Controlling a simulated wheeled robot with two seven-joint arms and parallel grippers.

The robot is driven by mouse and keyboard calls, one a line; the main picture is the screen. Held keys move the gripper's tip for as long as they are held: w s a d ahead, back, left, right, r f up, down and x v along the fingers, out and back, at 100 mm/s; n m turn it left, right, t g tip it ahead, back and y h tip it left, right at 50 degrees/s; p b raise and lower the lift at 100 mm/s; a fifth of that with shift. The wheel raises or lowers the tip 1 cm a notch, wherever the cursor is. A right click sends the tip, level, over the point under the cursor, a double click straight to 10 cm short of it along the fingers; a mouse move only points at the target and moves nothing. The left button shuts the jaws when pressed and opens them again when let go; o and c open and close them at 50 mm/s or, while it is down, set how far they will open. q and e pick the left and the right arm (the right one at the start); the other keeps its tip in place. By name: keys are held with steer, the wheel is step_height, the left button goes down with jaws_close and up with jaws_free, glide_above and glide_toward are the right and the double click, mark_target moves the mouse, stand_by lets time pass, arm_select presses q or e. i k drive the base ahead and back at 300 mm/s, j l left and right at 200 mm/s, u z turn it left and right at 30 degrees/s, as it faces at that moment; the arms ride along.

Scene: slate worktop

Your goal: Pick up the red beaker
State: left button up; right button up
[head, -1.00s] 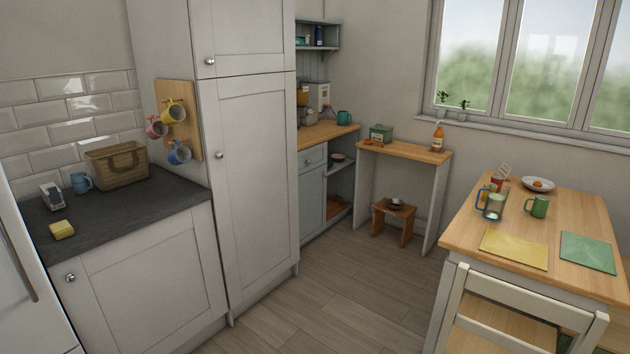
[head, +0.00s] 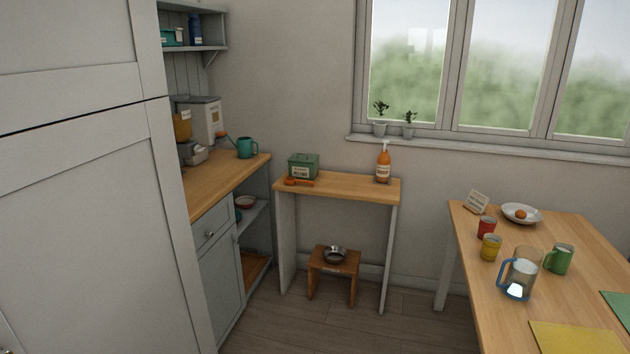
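A small red beaker (head: 487,227) stands upright on the wooden dining table (head: 577,225) at the right of the head view, near the table's far left corner. A yellow beaker (head: 491,247) stands just in front of it. Neither of my grippers shows in the head view, so I cannot see whether they are open or shut.
Near the beaker are a card (head: 476,202), a plate (head: 534,219) with an orange fruit, a blue-handled glass jug (head: 519,272) and a green mug (head: 560,258). A narrow side table (head: 340,187) and low stool (head: 334,262) stand left. Floor before them is clear.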

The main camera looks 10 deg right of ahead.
mark_target(486, 229)
steer(key=i+l+z, duration=0.25)
steer(key=i+z, duration=0.2)
steer(key=i, duration=0.55)
steer(key=i+j+z, duration=0.15)
steer(key=i+z, duration=0.35)
steer(key=i, duration=0.5)
steer(key=i+z, duration=0.35)
steer(key=i, duration=0.15)
steer(key=i+j+z, duration=0.3)
steer(key=i, duration=0.15)
steer(key=i+j+z, duration=0.15)
steer(key=i+z, duration=0.2)
steer(key=i+j+z, duration=0.3)
steer(key=i+j, duration=0.15)
steer(key=i, duration=0.05)
